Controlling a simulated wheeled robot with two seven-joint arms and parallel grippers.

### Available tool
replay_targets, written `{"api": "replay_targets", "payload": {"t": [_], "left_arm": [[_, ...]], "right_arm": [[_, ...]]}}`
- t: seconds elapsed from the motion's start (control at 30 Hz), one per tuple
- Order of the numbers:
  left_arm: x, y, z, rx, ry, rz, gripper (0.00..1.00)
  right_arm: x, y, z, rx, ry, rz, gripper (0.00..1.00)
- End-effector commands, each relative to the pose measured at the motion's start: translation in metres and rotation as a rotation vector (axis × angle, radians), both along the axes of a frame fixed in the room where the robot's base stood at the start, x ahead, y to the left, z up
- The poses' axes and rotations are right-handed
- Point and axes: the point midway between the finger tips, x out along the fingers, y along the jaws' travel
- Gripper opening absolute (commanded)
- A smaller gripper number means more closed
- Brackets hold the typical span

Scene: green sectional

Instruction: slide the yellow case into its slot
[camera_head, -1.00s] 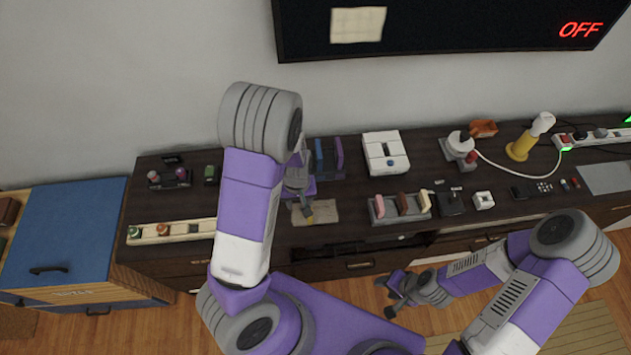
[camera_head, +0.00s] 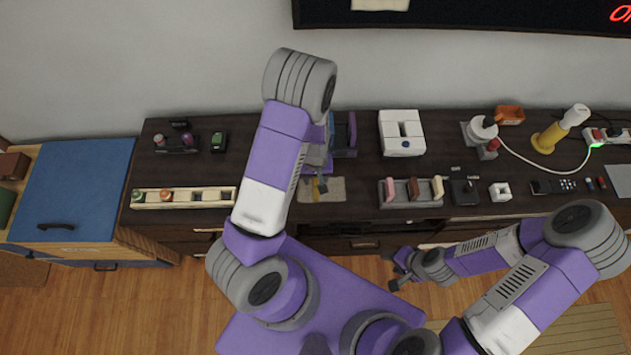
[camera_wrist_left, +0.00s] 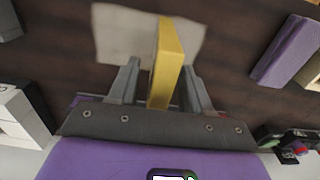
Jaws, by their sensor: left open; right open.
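The yellow case (camera_wrist_left: 168,62) stands on edge on a pale beige mat (camera_wrist_left: 112,35) in the left wrist view. My left gripper (camera_wrist_left: 165,85) is open, with one finger on either side of the case; I cannot tell whether either touches it. In the head view, only a small yellow part (camera_head: 317,187) shows below my left gripper (camera_head: 321,181), by the mat (camera_head: 335,190). Behind it stands a rack (camera_head: 343,152) with dark blue and purple upright pieces, partly hidden by my left arm; no empty slot can be made out. My right gripper (camera_head: 398,270) is open and empty, in front of the cabinet.
A white box (camera_head: 402,133) stands right of the rack. A grey holder (camera_head: 411,191) with several coloured blocks is at the front right. A long cream tray (camera_head: 178,200) lies left. A lamp-like yellow object (camera_head: 551,137) and a white cable are farther right.

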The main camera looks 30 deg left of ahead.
Motion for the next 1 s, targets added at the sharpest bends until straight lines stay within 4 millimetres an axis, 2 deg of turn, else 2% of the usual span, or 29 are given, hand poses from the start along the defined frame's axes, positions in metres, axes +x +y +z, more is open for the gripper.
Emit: {"api": "replay_targets", "payload": {"t": [0.03, 0.33, 0.67, 0.77, 1.0], "left_arm": [[0.000, 0.000, 0.000, 0.000, 0.000, 0.000, 0.47], [0.000, 0.000, 0.000, 0.000, 0.000, 0.000, 0.01], [0.000, 0.000, 0.004, 0.001, -0.001, 0.000, 0.00], [0.001, 0.000, 0.016, 0.001, -0.003, -0.002, 0.00], [0.001, -0.001, 0.066, 0.000, -0.005, -0.002, 0.00]], "right_arm": [[0.000, 0.000, 0.000, 0.000, 0.000, 0.000, 0.48], [0.000, 0.000, 0.000, 0.000, -0.001, 0.000, 0.48], [0.000, 0.000, 0.001, 0.000, -0.001, 0.000, 0.48], [0.000, 0.000, 0.004, 0.000, -0.001, 0.000, 0.48], [0.000, 0.000, 0.016, 0.000, -0.001, 0.000, 0.48]]}}
